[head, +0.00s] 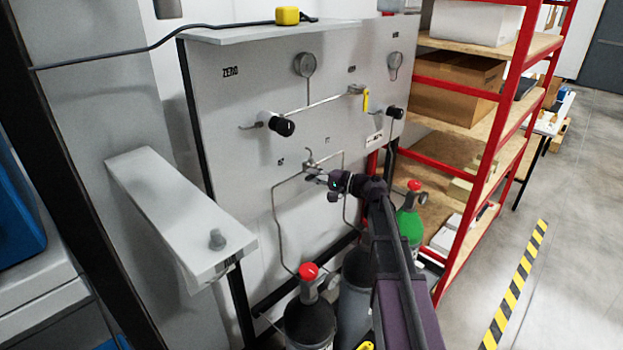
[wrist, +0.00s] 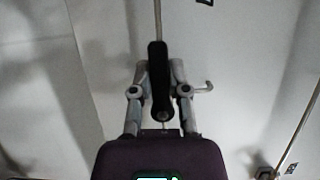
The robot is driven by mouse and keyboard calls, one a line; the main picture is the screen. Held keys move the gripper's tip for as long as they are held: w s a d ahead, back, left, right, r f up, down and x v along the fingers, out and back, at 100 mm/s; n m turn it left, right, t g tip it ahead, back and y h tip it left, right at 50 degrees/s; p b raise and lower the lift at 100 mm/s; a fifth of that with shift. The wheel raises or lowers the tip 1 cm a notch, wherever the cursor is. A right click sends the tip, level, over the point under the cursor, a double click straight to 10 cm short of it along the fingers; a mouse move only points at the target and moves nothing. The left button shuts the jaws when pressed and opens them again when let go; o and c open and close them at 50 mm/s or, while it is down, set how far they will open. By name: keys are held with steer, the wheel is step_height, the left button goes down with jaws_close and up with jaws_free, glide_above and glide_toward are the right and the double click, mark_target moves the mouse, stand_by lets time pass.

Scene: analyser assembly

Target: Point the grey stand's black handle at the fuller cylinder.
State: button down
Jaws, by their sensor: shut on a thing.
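My gripper (head: 316,176) is at the valve low in the middle of the panel. In the wrist view, my gripper (wrist: 159,72) is shut on the black handle (wrist: 158,85), which lies lengthwise between the fingers. In the head view the gripper mostly hides the handle. Below stand a dark cylinder with a red cap (head: 308,318) and a green-shouldered cylinder (head: 411,225).
Two black knobs (head: 282,125) (head: 394,112) and a yellow lever (head: 365,101) are on the panel. A grey shelf (head: 170,200) juts out at left. A red-framed rack (head: 485,150) stands at right. The floor (head: 570,260) beyond it is open.

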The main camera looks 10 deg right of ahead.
steer(key=shift+s, duration=0.1)
steer(key=c, duration=0.6)
jaws_free()
steer(key=v, duration=1.2)
